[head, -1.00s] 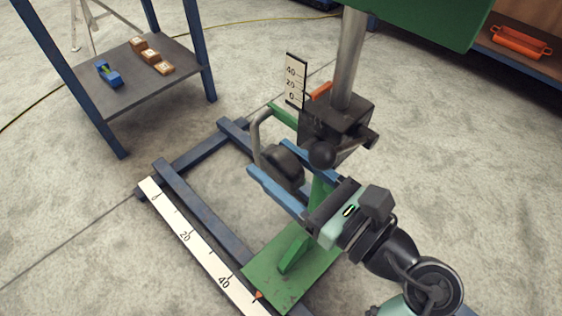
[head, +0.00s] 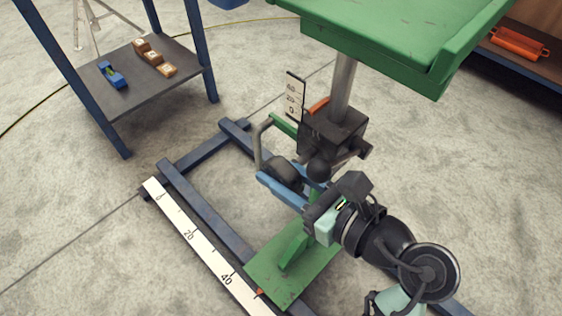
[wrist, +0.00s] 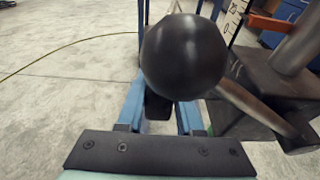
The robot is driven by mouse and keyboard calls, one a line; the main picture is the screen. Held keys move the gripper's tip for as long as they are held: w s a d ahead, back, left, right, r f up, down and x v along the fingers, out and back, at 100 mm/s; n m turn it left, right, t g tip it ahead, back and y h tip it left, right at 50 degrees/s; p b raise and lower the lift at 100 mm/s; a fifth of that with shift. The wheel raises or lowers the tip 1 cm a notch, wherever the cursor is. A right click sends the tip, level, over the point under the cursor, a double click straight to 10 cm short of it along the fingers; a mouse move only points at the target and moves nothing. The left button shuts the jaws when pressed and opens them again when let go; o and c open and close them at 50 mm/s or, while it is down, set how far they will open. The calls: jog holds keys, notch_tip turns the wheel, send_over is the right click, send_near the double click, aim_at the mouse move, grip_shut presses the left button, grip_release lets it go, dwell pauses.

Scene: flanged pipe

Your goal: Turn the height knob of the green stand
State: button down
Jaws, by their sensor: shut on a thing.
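The green stand has a green top (head: 400,45) on a grey post, a dark clamp block (head: 335,128) and a green foot (head: 290,268). The dark round height knob (head: 284,171) sits at the near left of the block. My gripper (head: 280,177) is shut on it, with blue fingers on either side. In the wrist view the knob (wrist: 158,107) shows only partly between the fingers, behind a black ball (wrist: 183,57) on a lever. The ball end (head: 318,168) is close above my fingers in the head view.
An upright scale (head: 295,97) and an orange piece (head: 318,105) stand by the block. A bent grey bar (head: 259,142) rises close to the knob. Dark blue floor rails and a white ruler (head: 205,248) lie around the foot. A shelf (head: 145,90) stands back left.

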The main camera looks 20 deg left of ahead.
jog(key=c, duration=0.6)
grip_release()
jog(key=shift+o, duration=0.2)
jog(key=shift+d, duration=0.1)
jog(key=p+v, duration=0.4)
jog(key=v, duration=0.9)
jog(key=shift+s, duration=0.1)
